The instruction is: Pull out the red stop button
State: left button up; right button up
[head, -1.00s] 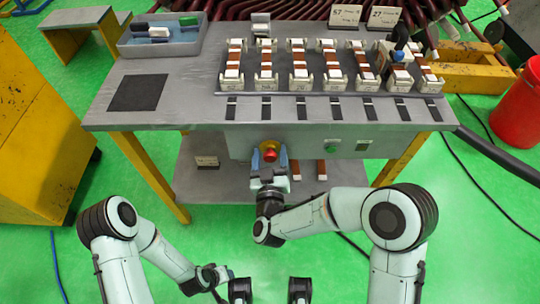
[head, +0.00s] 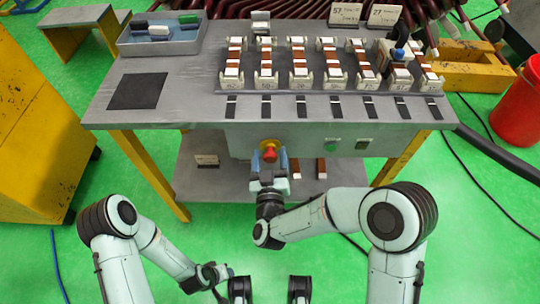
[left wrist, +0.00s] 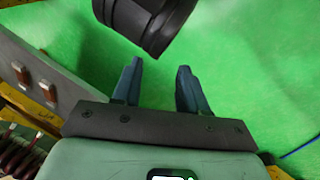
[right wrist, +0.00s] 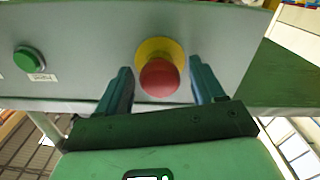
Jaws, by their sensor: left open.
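The red stop button (head: 269,153) sits on a yellow disc on the front panel of the workbench. In the right wrist view the red button (right wrist: 159,78) stands out from its yellow collar (right wrist: 160,48). My right gripper (head: 269,165) is open in front of the button. In the right wrist view the right gripper's fingertips (right wrist: 160,72) are on either side of the button, with gaps between. My left gripper (left wrist: 160,68) is open and empty, low over the green floor, away from the bench.
A green button (right wrist: 29,60) is on the same panel, to the right in the head view. The bench top (head: 185,65) above carries a row of stator pieces and a blue-grey bin (head: 160,45).

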pick_arm(q)
jog(key=s+d+r+g+p, duration=0.1)
jog(key=s+d+r+p, duration=0.1)
jog(key=s+r+p, duration=0.1)
jog(key=shift+s+r+g+h, duration=0.3)
jog(key=shift+s+h, duration=0.1)
jog(key=shift+s, duration=0.4)
pick_arm(e)
jog(key=s, duration=1.3)
jog(key=shift+s, duration=0.2)
pick_arm(q)
jog(key=shift+d, duration=0.1)
